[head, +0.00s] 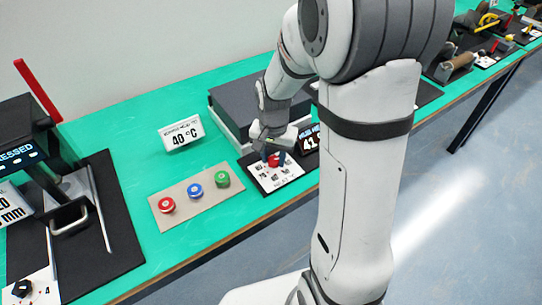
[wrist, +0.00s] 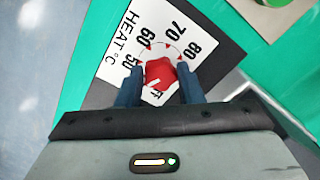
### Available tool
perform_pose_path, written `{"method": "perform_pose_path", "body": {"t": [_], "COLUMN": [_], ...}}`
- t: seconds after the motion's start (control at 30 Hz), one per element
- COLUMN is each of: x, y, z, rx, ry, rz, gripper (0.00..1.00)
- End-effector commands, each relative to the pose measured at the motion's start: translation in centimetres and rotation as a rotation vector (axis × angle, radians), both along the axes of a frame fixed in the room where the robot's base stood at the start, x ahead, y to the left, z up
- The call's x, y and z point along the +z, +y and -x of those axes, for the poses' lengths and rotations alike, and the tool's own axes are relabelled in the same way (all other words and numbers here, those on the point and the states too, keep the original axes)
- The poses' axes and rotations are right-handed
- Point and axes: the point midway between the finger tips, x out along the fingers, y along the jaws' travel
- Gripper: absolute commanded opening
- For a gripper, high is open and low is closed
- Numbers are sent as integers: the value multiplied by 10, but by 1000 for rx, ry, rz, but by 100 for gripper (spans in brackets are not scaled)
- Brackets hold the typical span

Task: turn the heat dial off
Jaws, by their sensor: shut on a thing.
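The red heat dial (wrist: 160,73) sits on a white card (wrist: 140,40) marked HEAT °C with 50, 60, 70 and 80. Part of the OFF lettering shows just below the dial, partly hidden. A short white mark on the dial's face lies on its lower left side. My gripper (wrist: 158,80) has its two dark blue fingers on either side of the dial, shut on it. In the head view, my gripper (head: 273,157) reaches down over the red dial (head: 274,161), which is partly hidden, on its white card (head: 276,180).
A dark box (head: 240,105) stands behind the dial. A sign (head: 182,133) reads 40 °C, and a display (head: 309,140) beginning with 41 is partly hidden by my arm. A tan board (head: 232,191) with red, blue and green knobs lies left of the dial.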

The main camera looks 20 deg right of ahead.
Motion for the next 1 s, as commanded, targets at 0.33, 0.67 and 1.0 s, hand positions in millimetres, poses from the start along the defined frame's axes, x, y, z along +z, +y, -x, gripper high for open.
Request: {"method": "perform_pose_path", "body": {"t": [0.33, 0.67, 1.0], "x": [2, 2, 2], "y": [-3, -3, -3], "z": [-3, -3, -3], "rx": [5, 12, 85], "ry": [-10, -11, -11], "rz": [2, 2, 3], "gripper": [11, 10, 10]}}
